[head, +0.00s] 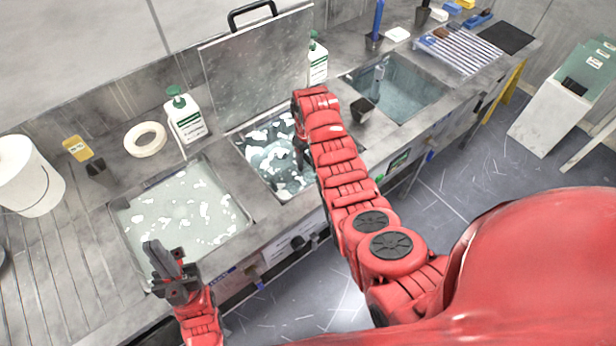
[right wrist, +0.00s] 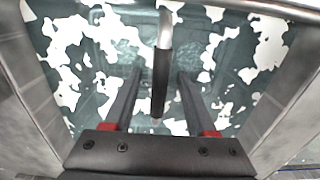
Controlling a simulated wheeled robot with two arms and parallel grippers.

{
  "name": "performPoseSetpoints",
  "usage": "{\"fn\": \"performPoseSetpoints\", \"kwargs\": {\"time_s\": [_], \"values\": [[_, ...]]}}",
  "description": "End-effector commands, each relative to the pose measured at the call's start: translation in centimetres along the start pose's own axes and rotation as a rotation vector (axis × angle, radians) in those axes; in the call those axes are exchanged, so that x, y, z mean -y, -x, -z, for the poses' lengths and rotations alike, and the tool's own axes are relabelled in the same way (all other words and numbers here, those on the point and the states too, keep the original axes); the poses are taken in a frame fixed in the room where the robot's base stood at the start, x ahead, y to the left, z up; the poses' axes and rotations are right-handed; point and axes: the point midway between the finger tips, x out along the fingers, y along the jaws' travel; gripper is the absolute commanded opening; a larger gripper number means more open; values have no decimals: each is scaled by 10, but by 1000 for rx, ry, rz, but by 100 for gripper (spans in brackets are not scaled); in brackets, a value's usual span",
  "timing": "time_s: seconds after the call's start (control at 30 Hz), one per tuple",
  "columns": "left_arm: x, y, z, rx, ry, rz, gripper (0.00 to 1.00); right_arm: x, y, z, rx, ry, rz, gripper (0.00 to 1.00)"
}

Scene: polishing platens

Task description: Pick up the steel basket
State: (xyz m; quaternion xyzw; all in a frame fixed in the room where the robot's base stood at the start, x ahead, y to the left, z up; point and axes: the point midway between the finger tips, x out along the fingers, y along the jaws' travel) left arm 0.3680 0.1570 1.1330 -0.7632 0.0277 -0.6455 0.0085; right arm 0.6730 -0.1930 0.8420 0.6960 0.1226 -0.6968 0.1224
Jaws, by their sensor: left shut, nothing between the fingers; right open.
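The steel basket shows mainly by its handle (right wrist: 162,70), a steel bar with a black grip, in the right wrist view. Its body is hard to make out under the cloudy water and white foam of the middle sink (head: 262,158). My right gripper (right wrist: 158,74) is open, reaching down into that sink, with one finger on each side of the handle in the picture. I cannot tell how deep the handle lies between the fingers. In the head view my right arm hides part of the sink. My left gripper (head: 160,256) is shut and empty over the front of the left sink.
The left sink (head: 182,212) holds foamy water. A raised steel lid (head: 255,68) stands behind the middle sink. The right sink (head: 400,88) holds clearer water.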

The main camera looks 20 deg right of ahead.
Motion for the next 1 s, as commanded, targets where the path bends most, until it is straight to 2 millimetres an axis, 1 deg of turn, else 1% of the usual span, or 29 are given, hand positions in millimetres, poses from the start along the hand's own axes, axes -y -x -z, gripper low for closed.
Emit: {"fn": "performPoseSetpoints", "kwargs": {"time_s": [0.03, 0.1, 0.3, 0.63, 0.93, 0.97, 1.0], "values": [[0, -8, 1, 0, 0, 0, 0, 0, -1, -1, 4, 0, 2, 57], [0, -8, 1, 0, 0, 0, 0, -1, -11, 0, 2, 0, 1, 57], [0, -10, 2, 0, 0, 0, 0, -1, -25, 0, 1, 1, 0, 57], [0, -10, 2, 0, 0, 0, 0, -1, -28, 0, 0, 1, -1, 57], [0, -10, 2, 0, 0, 0, 0, -1, -28, 0, -1, 1, -1, 3], [0, -10, 2, 0, 0, 0, 0, -1, -28, 0, -1, 1, -1, 0], [0, -10, 2, 0, 0, 0, 0, -1, -28, 0, -1, 1, 0, 0]]}}
